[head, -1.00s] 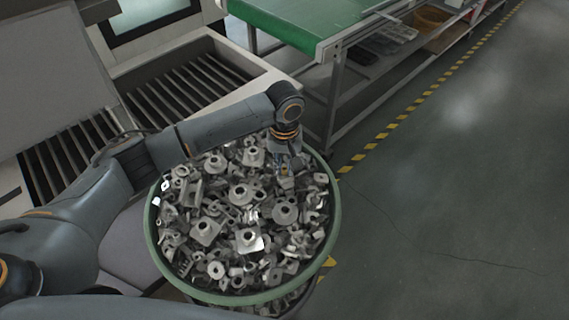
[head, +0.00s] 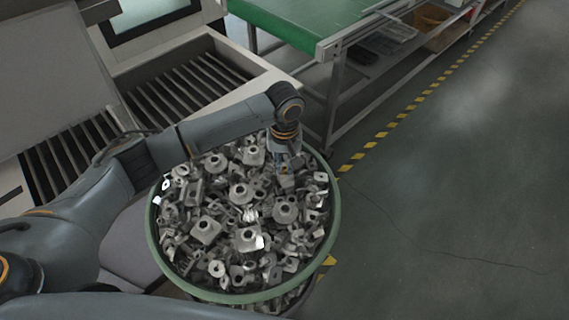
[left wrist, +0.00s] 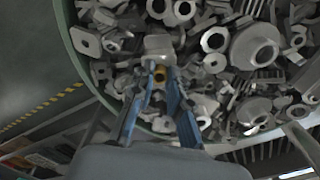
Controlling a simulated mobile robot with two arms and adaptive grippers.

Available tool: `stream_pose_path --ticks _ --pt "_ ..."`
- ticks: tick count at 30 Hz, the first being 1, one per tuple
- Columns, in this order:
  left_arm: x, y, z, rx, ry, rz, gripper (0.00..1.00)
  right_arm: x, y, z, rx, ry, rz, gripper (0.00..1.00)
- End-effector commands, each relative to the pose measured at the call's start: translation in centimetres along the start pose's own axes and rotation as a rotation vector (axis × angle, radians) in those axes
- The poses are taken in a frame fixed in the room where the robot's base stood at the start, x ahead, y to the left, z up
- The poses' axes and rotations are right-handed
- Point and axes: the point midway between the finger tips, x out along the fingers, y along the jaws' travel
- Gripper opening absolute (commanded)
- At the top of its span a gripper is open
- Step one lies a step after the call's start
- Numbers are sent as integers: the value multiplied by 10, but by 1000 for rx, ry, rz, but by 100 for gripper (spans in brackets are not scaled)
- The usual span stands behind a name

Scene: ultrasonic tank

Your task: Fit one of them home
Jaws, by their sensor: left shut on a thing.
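A round green bin (head: 335,215) is heaped with grey metal parts (head: 240,193), several with flanges and round holes. My left gripper (head: 284,172) reaches down over the far right part of the heap, close to the bin's rim. In the left wrist view my left gripper (left wrist: 158,80) is shut on a light grey metal part (left wrist: 158,45) at its fingertips. A small brass-coloured piece shows between the fingers. The held part overlaps the heap in the picture, so I cannot tell whether it touches the other parts. My right gripper is not in view.
A green-topped bench (head: 290,22) with lower shelves stands behind the bin. A machine with slatted troughs (head: 190,88) is at the left. Open grey floor (head: 450,200) with a yellow-black line lies to the right.

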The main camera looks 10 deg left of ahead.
Motion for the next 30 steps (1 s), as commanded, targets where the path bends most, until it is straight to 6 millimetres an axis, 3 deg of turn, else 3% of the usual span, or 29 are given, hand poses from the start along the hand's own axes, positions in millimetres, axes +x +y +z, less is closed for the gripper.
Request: stream_pose_path --ticks 30 --pt "4 -1 3 2 -8 -4 0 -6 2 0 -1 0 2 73"
